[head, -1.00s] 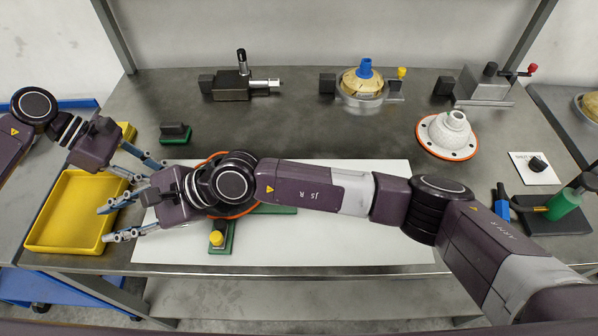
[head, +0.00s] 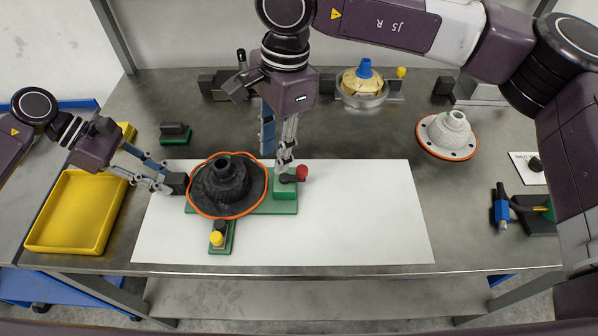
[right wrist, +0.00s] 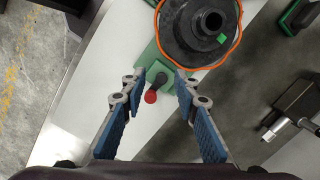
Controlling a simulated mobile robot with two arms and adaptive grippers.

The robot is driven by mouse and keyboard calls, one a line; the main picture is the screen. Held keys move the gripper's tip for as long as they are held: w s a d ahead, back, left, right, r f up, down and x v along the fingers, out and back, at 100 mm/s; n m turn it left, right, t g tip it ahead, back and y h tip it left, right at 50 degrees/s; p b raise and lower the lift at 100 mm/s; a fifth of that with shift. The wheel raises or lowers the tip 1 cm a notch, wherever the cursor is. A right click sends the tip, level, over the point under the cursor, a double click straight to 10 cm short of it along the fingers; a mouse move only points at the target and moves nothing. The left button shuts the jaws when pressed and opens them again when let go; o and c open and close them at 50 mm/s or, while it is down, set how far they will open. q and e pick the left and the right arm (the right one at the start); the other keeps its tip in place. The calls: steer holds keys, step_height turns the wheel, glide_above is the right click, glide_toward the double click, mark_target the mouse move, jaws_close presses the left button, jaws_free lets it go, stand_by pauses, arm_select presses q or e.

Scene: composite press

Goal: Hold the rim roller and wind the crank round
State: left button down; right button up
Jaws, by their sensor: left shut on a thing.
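A black cone-shaped part (head: 222,183) with an orange rim band sits on a green fixture (head: 285,208) on the white sheet. My left gripper (head: 170,186) is shut on the rim roller (head: 179,183), a dark block at the left edge of the rim. The crank (head: 290,178), with a dark arm and red knob (head: 302,172), is at the fixture's right end. My right gripper (head: 277,160) is open and points down over the crank. In the right wrist view, the red knob (right wrist: 151,96) shows between its spread fingers (right wrist: 158,86), which hold nothing.
A yellow tray (head: 68,243) is at left. A yellow-topped black piece (head: 217,238) is in front of the part. A small green-based block (head: 175,139) is behind left. A white cone part (head: 447,131) is at right. The white sheet's right half is clear.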

mark_target(302, 168)
steer(key=shift+m+h, duration=0.3)
steer(key=shift+h, duration=0.2)
steer(key=d, duration=0.1)
steer(key=w+d, duration=0.1)
steer(key=d, duration=0.2)
steer(key=shift+w+r, duration=0.2)
steer(key=shift+r, duration=0.05)
steer(key=shift+w+d+t, duration=0.1)
steer(key=shift+d+t, duration=0.2)
steer(key=shift+d, duration=0.05)
steer(key=shift+d+f, duration=0.1)
steer(key=shift+f, duration=3.4)
